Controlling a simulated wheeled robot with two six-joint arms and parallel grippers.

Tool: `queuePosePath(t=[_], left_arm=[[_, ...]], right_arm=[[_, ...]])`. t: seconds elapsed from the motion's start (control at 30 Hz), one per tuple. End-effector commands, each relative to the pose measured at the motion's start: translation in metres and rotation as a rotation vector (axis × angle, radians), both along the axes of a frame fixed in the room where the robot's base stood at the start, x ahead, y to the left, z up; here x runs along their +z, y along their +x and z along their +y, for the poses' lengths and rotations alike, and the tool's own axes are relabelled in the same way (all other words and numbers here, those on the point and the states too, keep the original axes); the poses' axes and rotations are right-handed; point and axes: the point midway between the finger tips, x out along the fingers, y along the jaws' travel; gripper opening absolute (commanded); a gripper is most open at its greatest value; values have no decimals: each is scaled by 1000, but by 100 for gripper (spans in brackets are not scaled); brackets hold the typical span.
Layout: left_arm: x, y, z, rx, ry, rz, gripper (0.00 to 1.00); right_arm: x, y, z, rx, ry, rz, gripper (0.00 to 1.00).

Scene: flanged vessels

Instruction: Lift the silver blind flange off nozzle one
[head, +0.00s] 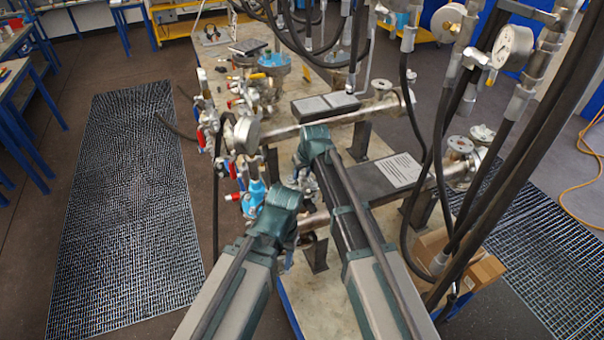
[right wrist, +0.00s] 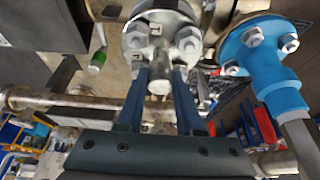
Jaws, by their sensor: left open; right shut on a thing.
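The silver blind flange (right wrist: 160,18) is a round metal disc with bolts, at the top middle of the right wrist view. A short round metal stub (right wrist: 158,85) stands out in front of it. My right gripper (right wrist: 159,78) has its two blue fingers on either side of this stub and is shut on it. In the head view, my right gripper (head: 314,143) is above the bench, its fingers hidden by its own wrist. My left gripper (head: 280,208) is lower and open, fingers hidden. I cannot tell whether the flange touches its nozzle.
A blue flange (right wrist: 262,45) with silver bolts is close on the right in the right wrist view. Silver pipes (head: 370,112) cross the bench, with valves and a gauge (head: 247,134). Black hoses (head: 445,150) hang at the right. Floor grating (head: 130,200) lies clear at left.

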Motion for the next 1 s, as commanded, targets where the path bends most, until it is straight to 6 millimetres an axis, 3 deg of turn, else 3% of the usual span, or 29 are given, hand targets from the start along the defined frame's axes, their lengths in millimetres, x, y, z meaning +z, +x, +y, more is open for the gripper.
queuePosePath(t=[0.1, 0.37, 0.7, 1.0], left_arm=[[13, 0, 0, -1, 0, 1, 50], [12, 0, 0, -1, 0, 1, 50], [19, 0, 0, -2, 0, 1, 50], [22, 0, 0, -2, 0, 1, 50]], right_arm=[[13, 0, 0, 0, 1, -2, 0], [12, -41, 2, 1, 0, -2, 0], [19, -112, 6, 1, 1, -2, 0], [22, -149, 9, 0, 1, -2, 0]])
